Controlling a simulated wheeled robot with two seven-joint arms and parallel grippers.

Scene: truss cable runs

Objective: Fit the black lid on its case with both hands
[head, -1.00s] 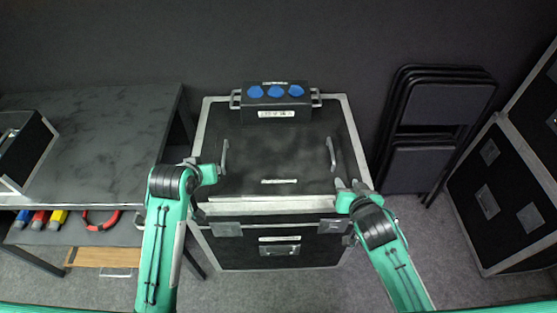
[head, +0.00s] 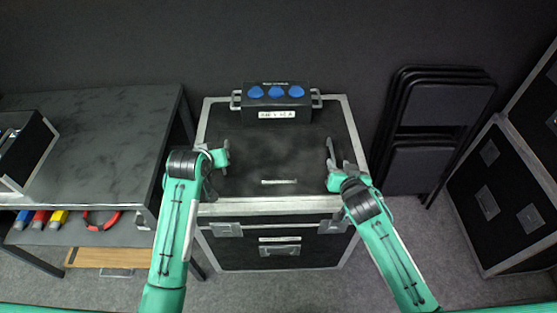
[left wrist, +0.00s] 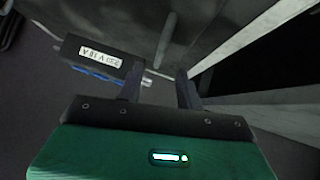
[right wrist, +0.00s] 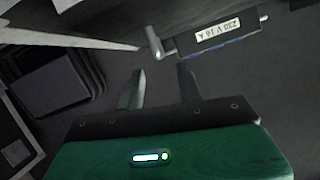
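The black lid (head: 275,160) with a pale metal rim lies on top of its black case (head: 250,250); I cannot tell whether it is fully seated. The lid's left handle (left wrist: 165,40) shows beyond the fingers in the left wrist view and is mostly hidden in the head view. My left gripper (head: 220,160) is open and empty over the lid's left side. My right gripper (head: 339,161) is open and empty over its right side, close to the right handle.
A black power box (head: 278,100) with three blue sockets stands at the lid's far edge. A dark table (head: 100,130) is at the left, with coloured items on its lower shelf. Folded chairs (head: 430,130) lean at the right, near another case (head: 500,200).

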